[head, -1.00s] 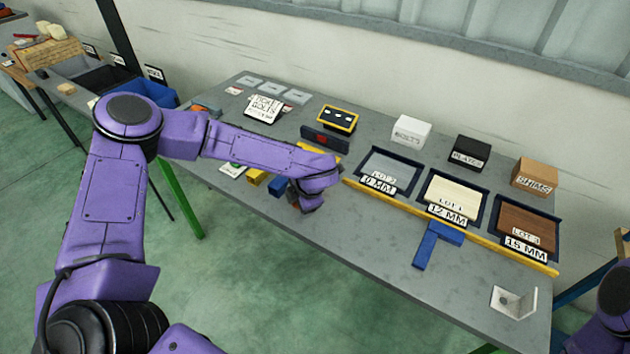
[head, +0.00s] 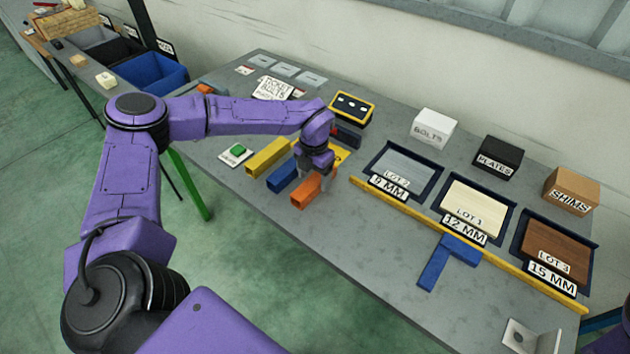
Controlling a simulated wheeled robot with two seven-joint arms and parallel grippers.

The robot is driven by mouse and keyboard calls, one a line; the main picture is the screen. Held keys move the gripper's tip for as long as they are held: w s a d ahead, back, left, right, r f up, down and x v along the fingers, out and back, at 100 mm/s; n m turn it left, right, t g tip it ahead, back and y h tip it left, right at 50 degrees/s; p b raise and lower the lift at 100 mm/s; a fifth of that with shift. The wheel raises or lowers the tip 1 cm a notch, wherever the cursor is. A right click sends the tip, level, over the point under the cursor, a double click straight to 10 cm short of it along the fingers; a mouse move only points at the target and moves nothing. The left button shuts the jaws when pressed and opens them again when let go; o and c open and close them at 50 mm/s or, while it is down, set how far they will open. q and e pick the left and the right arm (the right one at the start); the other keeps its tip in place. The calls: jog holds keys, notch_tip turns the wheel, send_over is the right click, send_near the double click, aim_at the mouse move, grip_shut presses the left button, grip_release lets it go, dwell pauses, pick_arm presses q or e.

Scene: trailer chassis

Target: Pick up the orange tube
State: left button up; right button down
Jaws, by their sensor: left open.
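The orange tube (head: 305,191) lies on the grey table, to the right of a blue tube (head: 284,175) and a yellow tube (head: 268,157). Its near open end faces the front edge. My left gripper (head: 324,184) points down from above at the tube's far right part, with its dark fingers open. The wrist hides the tube's far end, and I cannot tell whether the fingers touch it. My right gripper is out of view.
A yellow rail (head: 470,242) runs in front of several lot trays. A blue angle piece (head: 448,260) lies near it. A dark block (head: 346,136) and a yellow-framed box (head: 352,107) stand behind my wrist.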

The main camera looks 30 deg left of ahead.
pick_arm(q)
notch_tip(320, 180, down, 2)
jog(key=shift+f, duration=0.1)
jog(key=c, duration=1.3)
